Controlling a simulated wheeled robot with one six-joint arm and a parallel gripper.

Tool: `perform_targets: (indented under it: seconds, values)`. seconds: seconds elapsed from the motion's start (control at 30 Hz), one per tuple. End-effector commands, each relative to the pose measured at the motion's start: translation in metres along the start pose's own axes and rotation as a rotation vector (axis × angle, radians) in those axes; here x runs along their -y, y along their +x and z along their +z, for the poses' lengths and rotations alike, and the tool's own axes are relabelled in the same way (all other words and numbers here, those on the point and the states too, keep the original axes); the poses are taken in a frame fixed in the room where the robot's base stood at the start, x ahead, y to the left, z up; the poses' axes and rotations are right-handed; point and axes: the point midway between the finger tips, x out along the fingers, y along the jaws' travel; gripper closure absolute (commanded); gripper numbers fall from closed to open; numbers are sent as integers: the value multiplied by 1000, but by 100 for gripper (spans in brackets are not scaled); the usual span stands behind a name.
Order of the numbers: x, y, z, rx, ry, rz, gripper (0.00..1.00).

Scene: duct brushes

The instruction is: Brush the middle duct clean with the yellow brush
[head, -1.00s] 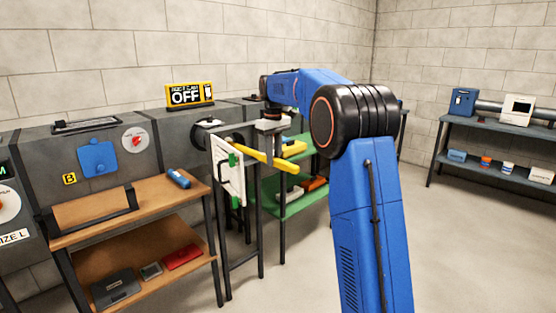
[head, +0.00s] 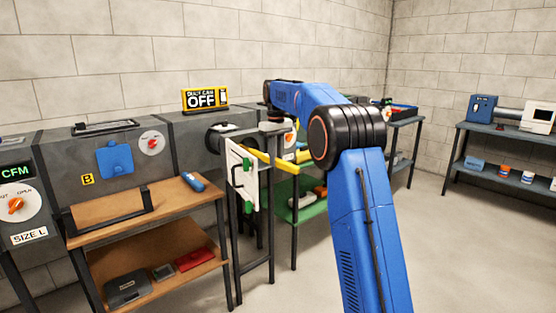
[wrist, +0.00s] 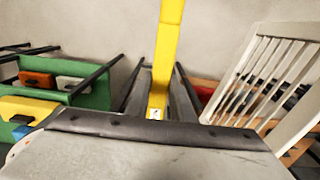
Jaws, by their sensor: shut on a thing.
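The yellow brush (head: 286,164) is held roughly level by its handle; the handle also runs up the middle of the wrist view (wrist: 166,50). My gripper (head: 273,130) is shut on it, its fingers mostly hidden. The brush head is not visible; the handle's left end passes behind a white slatted panel (head: 238,172). A grey duct with a dark round fitting (head: 214,140) lies just left of my gripper. The grey duct marked B (head: 115,165), with a blue cover (head: 115,158), is further left.
A wooden bench (head: 165,205) stands in front of the ducts with a blue object (head: 193,182) on it. A green shelf (head: 310,208) stands beyond the panel. A sign (head: 206,99) reads "DUCT CAM OFF". The floor at right (head: 450,250) is clear.

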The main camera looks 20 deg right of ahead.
Motion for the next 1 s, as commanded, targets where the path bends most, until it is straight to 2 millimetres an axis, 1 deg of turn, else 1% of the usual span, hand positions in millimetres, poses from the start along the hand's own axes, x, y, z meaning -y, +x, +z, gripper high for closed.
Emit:
perform_targets:
  seconds: [0.17, 0.27, 1.0]
  values:
    - [0, 0, 1, 0, 0, 0, 100]
    - [0, 0, 6, 1, 1, 0, 100]
    - [-1, 0, 78, 1, 1, 0, 100]
